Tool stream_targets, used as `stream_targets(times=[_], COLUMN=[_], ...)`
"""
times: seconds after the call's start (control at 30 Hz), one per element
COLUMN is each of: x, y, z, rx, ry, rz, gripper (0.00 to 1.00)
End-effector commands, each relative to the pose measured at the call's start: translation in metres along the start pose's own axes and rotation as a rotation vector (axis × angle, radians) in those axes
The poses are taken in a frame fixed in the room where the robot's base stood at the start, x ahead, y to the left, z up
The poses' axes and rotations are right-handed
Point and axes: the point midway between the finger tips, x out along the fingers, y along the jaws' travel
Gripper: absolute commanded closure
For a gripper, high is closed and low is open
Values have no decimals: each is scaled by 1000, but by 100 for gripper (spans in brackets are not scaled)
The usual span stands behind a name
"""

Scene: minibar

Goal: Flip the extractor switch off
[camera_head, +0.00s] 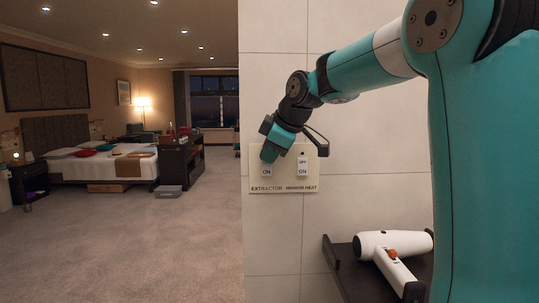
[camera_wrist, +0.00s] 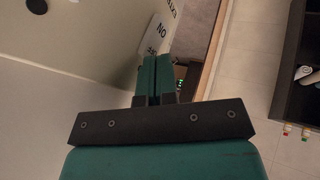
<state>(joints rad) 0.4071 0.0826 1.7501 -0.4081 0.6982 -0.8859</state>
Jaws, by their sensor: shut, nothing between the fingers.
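The cream switch panel (camera_head: 285,184) is on the tiled wall, lettered EXTRACTOR on the left and MIRROR HEAT on the right. The extractor switch (camera_head: 267,171) shows its lower ON part; its upper part is hidden behind my gripper. My gripper (camera_head: 268,157) is shut and empty, its tips right in front of the upper part of that switch. I cannot tell whether they touch it. In the wrist view the closed fingers (camera_wrist: 156,72) point at the panel, where a tilted ON label (camera_wrist: 161,30) shows just past the tips.
The mirror heat switch (camera_head: 303,166) is close on the right. Below, a white hair dryer (camera_head: 388,246) lies on a dark shelf (camera_head: 351,272). The wall ends left of the panel; beyond are open carpet (camera_head: 150,240) and a bed (camera_head: 120,168).

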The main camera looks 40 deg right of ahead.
Motion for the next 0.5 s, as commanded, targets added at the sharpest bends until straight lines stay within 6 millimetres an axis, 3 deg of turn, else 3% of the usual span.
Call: stream_targets(times=[0.33, 0.5], x=[-1, -6], y=[0, -11], z=[-1, -3], rx=[0, -2], ry=[0, 2], rz=[0, 1], gripper=[100, 100])
